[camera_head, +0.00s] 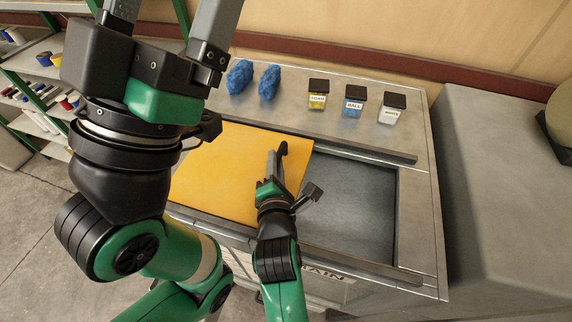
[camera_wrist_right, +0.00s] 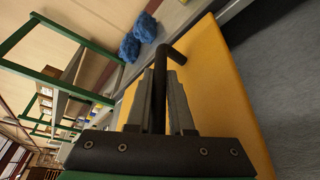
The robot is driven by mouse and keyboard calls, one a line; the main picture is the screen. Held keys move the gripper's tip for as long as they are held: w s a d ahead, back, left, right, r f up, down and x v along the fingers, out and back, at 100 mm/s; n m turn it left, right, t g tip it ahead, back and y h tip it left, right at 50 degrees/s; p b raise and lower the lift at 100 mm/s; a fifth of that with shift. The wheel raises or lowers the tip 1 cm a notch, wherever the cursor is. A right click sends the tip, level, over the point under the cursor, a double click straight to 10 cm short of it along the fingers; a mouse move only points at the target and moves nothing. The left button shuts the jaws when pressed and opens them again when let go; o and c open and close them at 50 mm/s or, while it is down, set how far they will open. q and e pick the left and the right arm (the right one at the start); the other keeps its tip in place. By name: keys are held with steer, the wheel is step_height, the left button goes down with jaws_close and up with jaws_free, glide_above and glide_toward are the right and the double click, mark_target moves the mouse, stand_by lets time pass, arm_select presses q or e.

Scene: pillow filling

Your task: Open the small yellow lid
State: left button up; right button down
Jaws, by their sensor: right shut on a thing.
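The yellow lid (camera_head: 220,172) is a flat panel over the left part of the metal bench; it also fills the middle of the right wrist view (camera_wrist_right: 215,75). Its black handle (camera_head: 283,148) stands near its right edge. My right gripper (camera_head: 275,160) is shut on this handle, which shows between the two fingers in the right wrist view (camera_wrist_right: 160,85). My left gripper (camera_head: 168,15) is large in the upper left of the head view, its fingers apart with nothing seen between them; their tips are cut off by the frame.
A dark grey recess (camera_head: 350,205) lies open right of the lid. Two blue fluffy pieces (camera_head: 240,77) and three small black-capped jars (camera_head: 353,101) stand along the bench's back. A green-framed shelf (camera_head: 35,85) is at left, a grey cabinet (camera_head: 500,200) at right.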

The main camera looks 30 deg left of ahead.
steer(key=c, duration=0.8)
jaws_free()
steer(key=shift+d, duration=0.1)
steer(key=v, duration=0.6)
steer(key=shift+s+p, duration=0.1)
steer(key=shift+p, duration=0.2)
steer(key=p+v, duration=0.1)
steer(key=v, duration=0.1)
steer(key=p+v, duration=0.1)
steer(key=v, duration=0.1)
steer(key=shift+s+d+r+p, duration=0.2)
steer(key=shift+r+p, duration=0.1)
steer(key=shift+p, duration=0.1)
steer(key=shift+s+d, duration=0.2)
steer(key=shift+s, duration=0.15)
steer(key=shift+f, duration=0.1)
